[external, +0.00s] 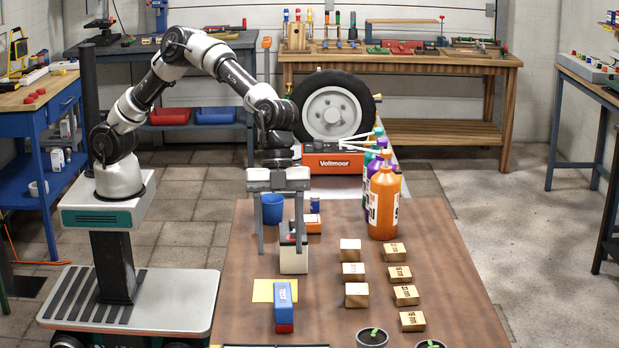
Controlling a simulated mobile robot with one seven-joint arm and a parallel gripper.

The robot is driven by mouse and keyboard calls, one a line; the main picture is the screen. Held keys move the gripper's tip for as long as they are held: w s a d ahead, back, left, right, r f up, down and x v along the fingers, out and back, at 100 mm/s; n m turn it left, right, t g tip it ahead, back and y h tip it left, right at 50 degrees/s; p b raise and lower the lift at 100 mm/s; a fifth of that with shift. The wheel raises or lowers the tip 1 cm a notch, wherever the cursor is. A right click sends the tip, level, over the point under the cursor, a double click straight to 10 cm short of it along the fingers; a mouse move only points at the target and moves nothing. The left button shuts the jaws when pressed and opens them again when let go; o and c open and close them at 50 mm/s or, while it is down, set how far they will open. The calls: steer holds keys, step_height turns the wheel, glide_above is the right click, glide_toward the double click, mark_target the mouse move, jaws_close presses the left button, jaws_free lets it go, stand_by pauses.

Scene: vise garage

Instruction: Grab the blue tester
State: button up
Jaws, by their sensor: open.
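The blue tester (284,303) is a blue block with white lettering on its side and a red part at its lower front. It stands on the brown table near the front, at the edge of a yellow sheet. My gripper (279,246) points down, its two fingers apart with nothing held. It is above and behind the tester in the picture, clear of it. A white box with a dark and red top (294,259) is by the right finger; I cannot tell whether they touch.
A blue cup (272,209) and an orange box (314,225) stand behind. Light wooden blocks (357,295) and tan labelled blocks (405,295) fill the middle right. Orange, purple and green bottles (384,203) stand at the back right. Small plant pots (372,338) are at the front edge.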

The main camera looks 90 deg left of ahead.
mark_target(283, 293)
steer(key=b+x, duration=0.1)
steer(key=x, duration=1)
steer(key=b+x, duration=0.1)
steer(key=x, duration=0.1)
steer(key=shift+w+a+f, duration=0.15)
steer(key=shift+a+f, duration=0.05)
steer(key=shift+a, duration=0.05)
steer(key=shift+r, duration=0.1)
steer(key=c, duration=1.3)
